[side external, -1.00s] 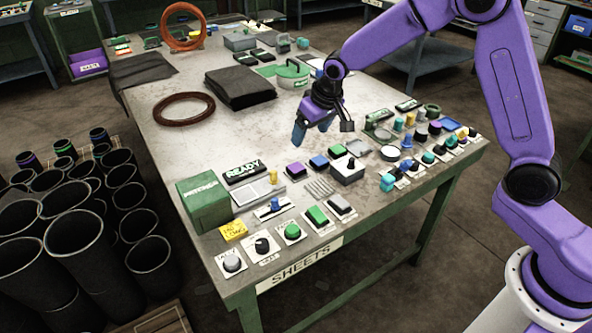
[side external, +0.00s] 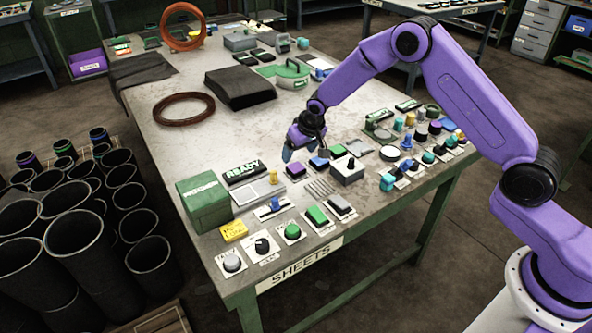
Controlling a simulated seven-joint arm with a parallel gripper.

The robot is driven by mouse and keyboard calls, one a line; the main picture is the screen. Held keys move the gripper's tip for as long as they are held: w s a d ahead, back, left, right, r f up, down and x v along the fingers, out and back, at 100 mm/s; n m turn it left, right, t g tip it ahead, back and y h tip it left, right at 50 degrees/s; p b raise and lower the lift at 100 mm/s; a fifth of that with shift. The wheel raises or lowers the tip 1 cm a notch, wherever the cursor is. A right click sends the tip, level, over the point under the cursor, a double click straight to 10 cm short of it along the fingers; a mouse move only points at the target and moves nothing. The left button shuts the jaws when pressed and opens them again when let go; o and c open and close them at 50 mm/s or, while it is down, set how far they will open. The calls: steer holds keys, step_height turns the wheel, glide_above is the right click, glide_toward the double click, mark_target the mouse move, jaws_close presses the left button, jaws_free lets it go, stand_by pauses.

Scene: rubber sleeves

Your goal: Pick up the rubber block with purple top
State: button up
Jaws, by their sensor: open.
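The rubber block with purple top (side external: 296,170) sits on the worktable, left of a block with blue top (side external: 319,163) and one with green top (side external: 338,151). My gripper (side external: 303,153) is low over the table, just behind and above the purple-topped block. It is open and points down. One blue-grey fingertip shows left of the block's far side; the other is hard to make out against the gripper body. I cannot tell the exact gap between fingers and block.
A grey box with a black knob (side external: 347,169) stands right of the blocks. A READY sign (side external: 242,171) and a green box (side external: 204,203) stand to the left. Several buttons and knobs line the front edge. The table's middle (side external: 235,130) is clear.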

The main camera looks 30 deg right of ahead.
mark_target(296, 167)
steer(key=shift+w+f, duration=0.25)
steer(key=shift+f, duration=0.4)
steer(key=f, duration=0.4)
steer(key=shift+w+d+f, duration=0.1)
steer(key=shift+w+f, duration=0.1)
steer(key=shift+w, duration=0.1)
steer(key=shift+w+f, duration=0.25)
steer(key=shift+f, duration=0.2)
steer(key=shift+c, duration=0.3)
steer(key=c, duration=1.1)
